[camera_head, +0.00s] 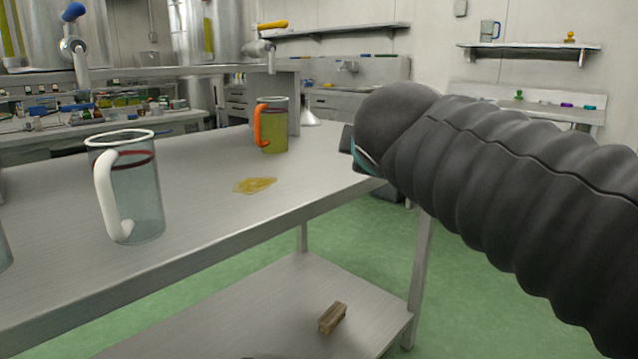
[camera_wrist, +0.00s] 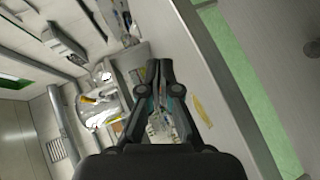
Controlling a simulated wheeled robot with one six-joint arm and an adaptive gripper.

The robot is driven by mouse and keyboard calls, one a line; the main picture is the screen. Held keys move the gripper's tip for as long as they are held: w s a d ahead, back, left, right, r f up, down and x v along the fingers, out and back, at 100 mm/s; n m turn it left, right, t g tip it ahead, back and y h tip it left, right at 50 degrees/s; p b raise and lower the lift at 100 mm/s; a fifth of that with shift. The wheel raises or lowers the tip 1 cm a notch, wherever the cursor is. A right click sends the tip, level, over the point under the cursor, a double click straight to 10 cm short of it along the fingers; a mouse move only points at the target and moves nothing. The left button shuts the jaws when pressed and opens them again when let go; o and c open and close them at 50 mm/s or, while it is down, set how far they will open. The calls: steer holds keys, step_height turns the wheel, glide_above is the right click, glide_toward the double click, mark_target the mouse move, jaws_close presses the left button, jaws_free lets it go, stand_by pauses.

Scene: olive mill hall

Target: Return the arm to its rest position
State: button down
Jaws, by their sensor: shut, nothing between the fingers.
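My gripper (camera_wrist: 160,68) shows in the wrist view with its fingertips together and nothing between them. In the head view my dark, ribbed arm reaches in from the right, and my gripper is mostly hidden behind it. The arm's end is in front of the right end of the steel table (camera_head: 205,200). In the wrist view the room appears tilted on its side.
On the table stand a clear jug with a white handle (camera_head: 142,195) and a jug of green-yellow liquid with an orange handle (camera_head: 275,135). A yellow puddle (camera_head: 255,185) lies between them. A wooden block (camera_head: 332,318) lies on the lower shelf. Green floor is open at right.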

steer(key=s+d+f+m+g+p, duration=0.1)
steer(key=s+d+f+m+g, duration=0.3)
steer(key=s+f+m, duration=0.3)
steer(key=s+d+f+m+g+p, duration=0.1)
steer(key=s+d+f+m+g, duration=0.3)
steer(key=f, duration=1.6)
steer(key=s+m, duration=0.4)
steer(key=s, duration=0.4)
steer(key=shift+s, duration=0.35)
steer(key=shift+d, duration=0.1)
